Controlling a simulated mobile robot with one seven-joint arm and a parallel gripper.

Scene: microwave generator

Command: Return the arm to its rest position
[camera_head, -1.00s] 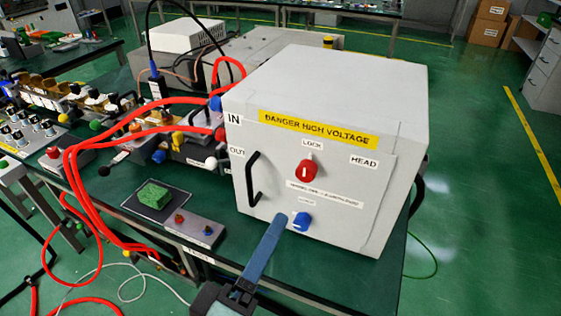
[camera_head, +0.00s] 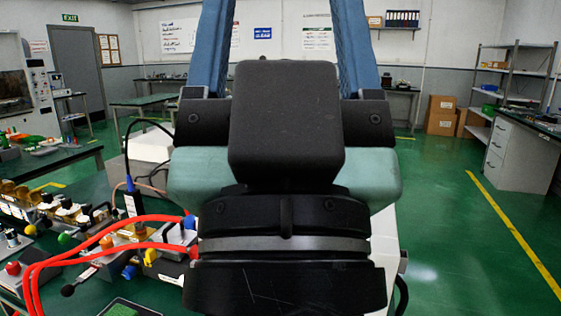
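My gripper (camera_head: 281,30) is raised close in front of the head camera and fills the middle of the view. Its two blue fingers stand wide apart and point up, with their tips cut off by the top edge. Nothing shows between them except the far wall. The grey-white high-voltage box is almost wholly hidden behind my gripper. Only a strip of its right side (camera_head: 386,250) shows, with a black handle. Its front and its knobs cannot be seen.
Red cables (camera_head: 120,232) and small bench devices (camera_head: 140,245) lie on the green table at left. A shelf rack (camera_head: 510,85), cardboard boxes (camera_head: 441,114) and a white cabinet (camera_head: 520,150) stand at the far right. The green floor at right is clear.

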